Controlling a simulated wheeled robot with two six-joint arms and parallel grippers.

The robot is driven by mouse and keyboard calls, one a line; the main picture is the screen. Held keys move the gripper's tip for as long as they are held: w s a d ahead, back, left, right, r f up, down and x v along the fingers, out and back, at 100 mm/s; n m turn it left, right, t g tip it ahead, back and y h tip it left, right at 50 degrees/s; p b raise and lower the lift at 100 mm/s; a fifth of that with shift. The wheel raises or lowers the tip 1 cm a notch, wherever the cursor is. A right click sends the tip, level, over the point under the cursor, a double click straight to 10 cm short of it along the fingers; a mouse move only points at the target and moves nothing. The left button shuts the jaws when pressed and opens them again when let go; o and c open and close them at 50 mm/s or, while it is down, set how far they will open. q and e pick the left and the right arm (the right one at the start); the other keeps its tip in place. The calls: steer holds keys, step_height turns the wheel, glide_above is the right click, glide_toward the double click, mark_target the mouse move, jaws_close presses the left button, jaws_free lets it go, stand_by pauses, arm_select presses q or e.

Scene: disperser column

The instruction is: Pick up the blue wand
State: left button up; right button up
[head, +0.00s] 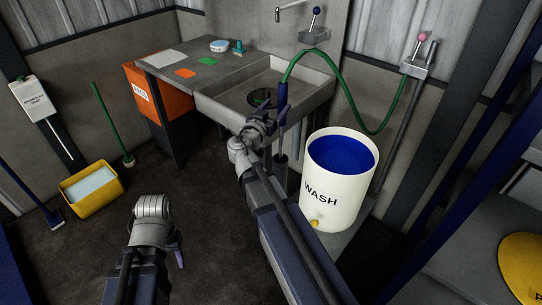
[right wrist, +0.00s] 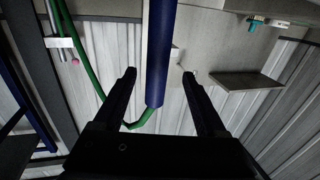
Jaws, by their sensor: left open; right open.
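The blue wand (head: 283,93) stands roughly upright over the right end of the sink, with a green hose (head: 330,72) running from its top. In the right wrist view the wand (right wrist: 161,45) lies in line with the gap between the fingers. My right gripper (head: 276,118) is open at the wand, and it also shows in the right wrist view (right wrist: 159,76). I cannot tell whether the wand is inside the jaws or just beyond them. My left gripper (head: 176,252) is open and low over the floor, away from the wand.
A white WASH bucket (head: 333,190) with a blue inside stands right of my right arm. The grey sink (head: 225,103) and counter hold small items.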

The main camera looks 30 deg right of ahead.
mark_target(286, 97)
steer(key=shift+w+d, duration=0.1)
steer(key=shift+x, duration=1.2)
steer(key=shift+f+x, duration=0.15)
steer(key=shift+x, duration=1.2)
steer(key=shift+f+x, duration=0.15)
steer(key=shift+x, duration=1.15)
steer(key=shift+s, duration=0.2)
jaws_close()
